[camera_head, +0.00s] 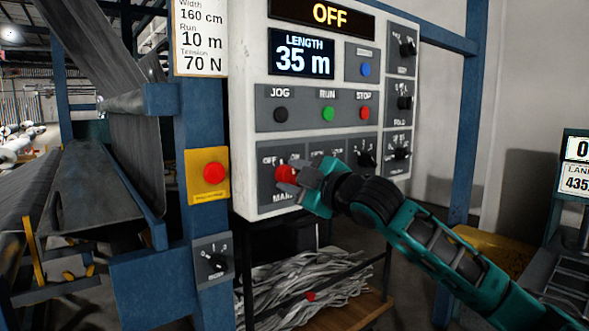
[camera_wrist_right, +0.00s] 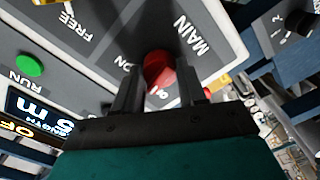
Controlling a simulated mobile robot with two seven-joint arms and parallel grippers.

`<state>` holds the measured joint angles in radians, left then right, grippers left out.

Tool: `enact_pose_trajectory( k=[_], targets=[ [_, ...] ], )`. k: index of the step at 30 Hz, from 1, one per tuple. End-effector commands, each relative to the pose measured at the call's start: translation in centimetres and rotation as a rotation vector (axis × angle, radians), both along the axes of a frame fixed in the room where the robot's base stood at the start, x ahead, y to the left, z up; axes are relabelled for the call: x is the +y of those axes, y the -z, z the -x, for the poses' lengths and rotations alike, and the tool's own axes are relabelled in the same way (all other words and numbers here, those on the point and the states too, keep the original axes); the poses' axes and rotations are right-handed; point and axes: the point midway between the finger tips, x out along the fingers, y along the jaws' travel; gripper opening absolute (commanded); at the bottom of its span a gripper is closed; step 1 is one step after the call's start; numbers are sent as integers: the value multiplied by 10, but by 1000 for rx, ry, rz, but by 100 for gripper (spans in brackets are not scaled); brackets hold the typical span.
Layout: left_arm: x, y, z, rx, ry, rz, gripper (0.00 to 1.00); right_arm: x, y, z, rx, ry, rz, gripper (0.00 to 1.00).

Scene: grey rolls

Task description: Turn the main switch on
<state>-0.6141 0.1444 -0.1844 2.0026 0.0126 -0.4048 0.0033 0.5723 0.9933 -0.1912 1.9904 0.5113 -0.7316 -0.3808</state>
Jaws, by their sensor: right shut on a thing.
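The main switch (camera_head: 284,174) is a red rotary knob at the lower left of the white control panel (camera_head: 246,120), above the label "MAIN". It also shows in the right wrist view (camera_wrist_right: 158,72), between the two dark fingers. My right gripper (camera_head: 296,184) is at the knob with its fingers shut on it, in the right wrist view (camera_wrist_right: 160,88) one finger on each side. The fingers hide part of the knob and of its markings. The panel's top display (camera_head: 322,13) reads "OFF". My left gripper is not in view.
Black JOG (camera_head: 281,114), green RUN (camera_head: 328,113) and red STOP (camera_head: 364,112) buttons sit above the knob. More black knobs are close on the right. A red button on a yellow plate (camera_head: 196,176) is left of the panel. A rack with grey strips (camera_head: 290,285) stands below.

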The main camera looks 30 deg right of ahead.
Motion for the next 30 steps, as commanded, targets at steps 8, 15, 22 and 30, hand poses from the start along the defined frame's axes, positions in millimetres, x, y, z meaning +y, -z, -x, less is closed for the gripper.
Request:
enact_pose_trajectory(
  k=[8, 15, 22, 30],
  targets=[
    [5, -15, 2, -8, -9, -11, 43, 0, -2, 0, 25, 0, -267, 10],
    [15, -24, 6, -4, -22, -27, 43, 0, -3, 0, 42, 1, -495, 10],
    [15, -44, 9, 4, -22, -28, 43, 0, -3, 0, 58, 2, -701, 10],
    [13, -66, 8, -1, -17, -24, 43, 0, -2, 0, 72, 2, -880, 10]
  ],
)
